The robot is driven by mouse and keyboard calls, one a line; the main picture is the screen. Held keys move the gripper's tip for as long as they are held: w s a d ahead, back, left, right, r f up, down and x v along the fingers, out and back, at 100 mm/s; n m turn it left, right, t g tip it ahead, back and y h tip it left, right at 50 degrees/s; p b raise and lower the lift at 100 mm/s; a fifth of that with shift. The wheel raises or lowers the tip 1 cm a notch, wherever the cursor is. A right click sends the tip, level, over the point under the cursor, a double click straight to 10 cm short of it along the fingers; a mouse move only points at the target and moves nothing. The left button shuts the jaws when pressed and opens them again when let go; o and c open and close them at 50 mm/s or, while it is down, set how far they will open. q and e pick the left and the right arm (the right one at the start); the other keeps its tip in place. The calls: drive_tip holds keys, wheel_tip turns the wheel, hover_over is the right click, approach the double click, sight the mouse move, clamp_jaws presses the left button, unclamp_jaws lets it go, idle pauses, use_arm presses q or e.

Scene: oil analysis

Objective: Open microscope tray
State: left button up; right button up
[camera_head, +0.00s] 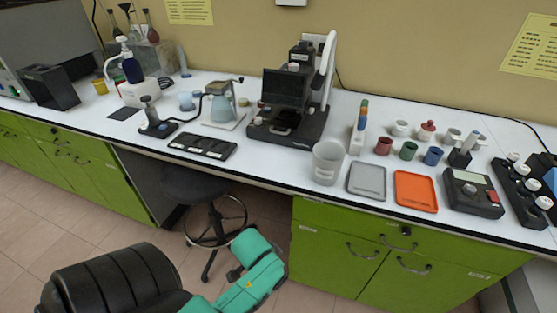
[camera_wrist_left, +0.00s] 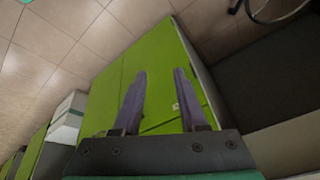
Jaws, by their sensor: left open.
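The microscope (camera_head: 286,88) stands on the white bench, a black device with a boxy dark front and a pale curved arm at its right. At its lower front is a dark base (camera_head: 290,136) with a small pale part (camera_head: 281,131); I cannot tell whether the tray is open or shut. My left gripper (camera_wrist_left: 159,72) is open and empty in the left wrist view, pointed at green cabinet fronts and floor, away from the microscope. In the head view my left arm is low, below the bench; its fingers cannot be made out. My right gripper is not in view.
A white beaker (camera_head: 327,162), a grey tray (camera_head: 367,182) and an orange tray (camera_head: 415,191) stand right of the microscope. A stool (camera_head: 194,184) stands under the bench.

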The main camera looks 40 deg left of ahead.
use_arm(q)
drive_tip(key=w+a+r+m+t+y, duration=0.2)
drive_tip(key=w+a+r+m+t, duration=0.25)
drive_tip(key=r, duration=0.45)
drive_tip(key=w+a+r+m+t+y, duration=0.1)
drive_tip(key=w+a+r+m+t, duration=0.2)
drive_tip(key=a+r, duration=0.35)
drive_tip(key=w+a+r+m+t+y, duration=0.2)
drive_tip(key=w+a+r+m+t, duration=0.15)
drive_tip(key=r, duration=0.65)
drive_tip(key=x, duration=1)
drive_tip(key=p+x, duration=0.1)
drive_tip(key=x, duration=0.4)
drive_tip(key=shift+f, duration=0.25)
drive_tip(key=shift+s, duration=0.1)
clamp_jaws()
